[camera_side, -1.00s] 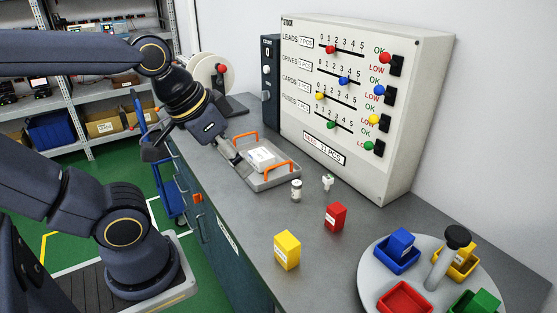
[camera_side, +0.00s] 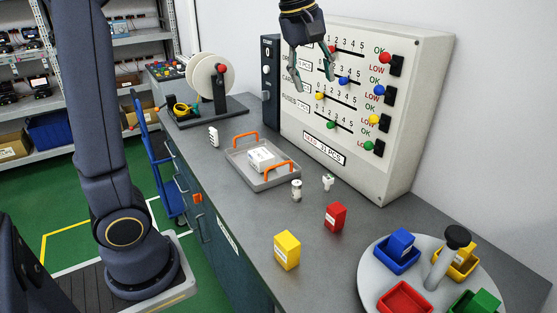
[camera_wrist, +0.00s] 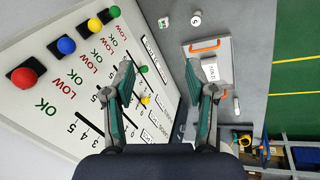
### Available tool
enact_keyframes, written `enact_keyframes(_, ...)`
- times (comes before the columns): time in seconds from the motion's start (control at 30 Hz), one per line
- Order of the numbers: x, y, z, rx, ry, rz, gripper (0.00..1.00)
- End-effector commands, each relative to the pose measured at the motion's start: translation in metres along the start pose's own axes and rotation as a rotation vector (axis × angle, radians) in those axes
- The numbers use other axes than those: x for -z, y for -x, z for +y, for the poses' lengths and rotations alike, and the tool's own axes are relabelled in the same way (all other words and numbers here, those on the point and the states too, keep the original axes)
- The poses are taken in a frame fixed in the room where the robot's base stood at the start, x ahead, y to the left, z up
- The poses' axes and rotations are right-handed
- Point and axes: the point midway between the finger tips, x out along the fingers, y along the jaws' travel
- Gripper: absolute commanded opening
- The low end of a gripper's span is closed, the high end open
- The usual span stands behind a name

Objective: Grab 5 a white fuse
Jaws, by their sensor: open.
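My gripper (camera_side: 313,78) is open and empty, raised in front of the white panel; its two fingers also show in the wrist view (camera_wrist: 158,72). No thing is surely readable as the 5 A white fuse. A small white cylinder (camera_side: 296,190) stands on the bench by the tray's near corner, also in the wrist view (camera_wrist: 196,18). A white piece with green (camera_side: 328,183) stands to its right. A white labelled box (camera_side: 261,159) lies in the grey tray (camera_side: 268,186).
The white panel (camera_side: 405,140) with sliders and coloured knobs stands at the back. A reel stand (camera_side: 235,106) is at the far left. Yellow (camera_side: 287,250) and red (camera_side: 335,216) blocks stand near the front. A round turntable (camera_side: 372,285) with coloured bins is at the front right.

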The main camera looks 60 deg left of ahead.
Motion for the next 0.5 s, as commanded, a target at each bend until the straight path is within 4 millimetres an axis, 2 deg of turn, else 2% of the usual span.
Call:
enact_keyframes(0.03, 0.016, -0.023, 0.017, 0.043, 0.066, -0.010, 0.56)
enact_keyframes(0.1, 0.034, -0.053, 0.035, 0.092, 0.142, -0.017, 0.56)
enact_keyframes(0.2, 0.055, -0.101, 0.051, 0.161, 0.202, -0.024, 0.56)
enact_keyframes(0.33, 0.070, -0.157, 0.052, 0.235, 0.215, -0.034, 0.56)
enact_keyframes(0.4, 0.072, -0.176, 0.047, 0.269, 0.219, -0.042, 0.56)
enact_keyframes(0.5, 0.072, -0.193, 0.041, 0.299, 0.222, -0.052, 0.56)
